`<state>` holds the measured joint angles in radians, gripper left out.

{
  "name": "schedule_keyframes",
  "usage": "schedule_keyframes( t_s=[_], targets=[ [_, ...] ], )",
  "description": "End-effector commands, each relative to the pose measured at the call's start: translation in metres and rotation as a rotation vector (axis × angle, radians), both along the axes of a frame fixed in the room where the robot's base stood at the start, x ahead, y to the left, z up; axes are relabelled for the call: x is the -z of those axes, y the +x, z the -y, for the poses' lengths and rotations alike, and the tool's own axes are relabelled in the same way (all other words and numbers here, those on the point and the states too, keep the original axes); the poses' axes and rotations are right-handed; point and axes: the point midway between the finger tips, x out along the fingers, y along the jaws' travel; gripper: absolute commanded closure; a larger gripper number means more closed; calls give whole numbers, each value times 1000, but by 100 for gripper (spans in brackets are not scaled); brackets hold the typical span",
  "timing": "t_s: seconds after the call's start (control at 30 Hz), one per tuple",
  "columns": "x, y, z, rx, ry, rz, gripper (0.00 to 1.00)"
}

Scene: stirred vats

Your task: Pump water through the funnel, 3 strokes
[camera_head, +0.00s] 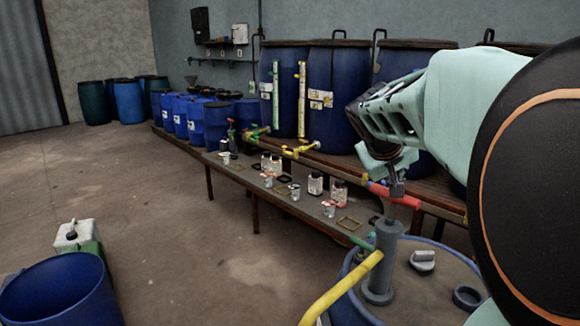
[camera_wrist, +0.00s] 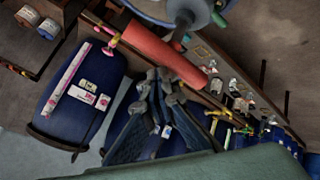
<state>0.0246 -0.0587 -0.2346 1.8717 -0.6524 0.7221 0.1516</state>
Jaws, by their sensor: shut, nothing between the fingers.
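The hand pump (camera_head: 382,262) is a grey cylinder standing upright on the blue drum (camera_head: 345,296) at the lower right. Its red bar handle (camera_head: 408,199) sits at the top of a grey rod, and a yellow spout (camera_head: 342,290) slopes down to the left. The handle (camera_wrist: 165,55) crosses the wrist view, with part of the pump (camera_wrist: 192,12) at the top. My gripper (camera_head: 386,166) is shut and empty, close above the handle; contact cannot be told. Its fingers (camera_wrist: 168,88) show in the wrist view. A small grey funnel-like shape (camera_head: 192,79) is at the back wall.
A low table (camera_head: 262,190) with jars and frames runs behind the pump. Large blue barrels (camera_head: 335,100) stand behind it. The floor between is clear.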

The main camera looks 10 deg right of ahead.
Motion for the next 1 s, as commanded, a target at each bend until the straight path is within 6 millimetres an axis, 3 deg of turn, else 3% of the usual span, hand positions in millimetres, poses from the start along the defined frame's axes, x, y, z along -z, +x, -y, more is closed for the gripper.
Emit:
schedule_keyframes(
  t_s=[1.0],
  targets=[
    [16,-1,0,2,3,-7,100]
  ],
)
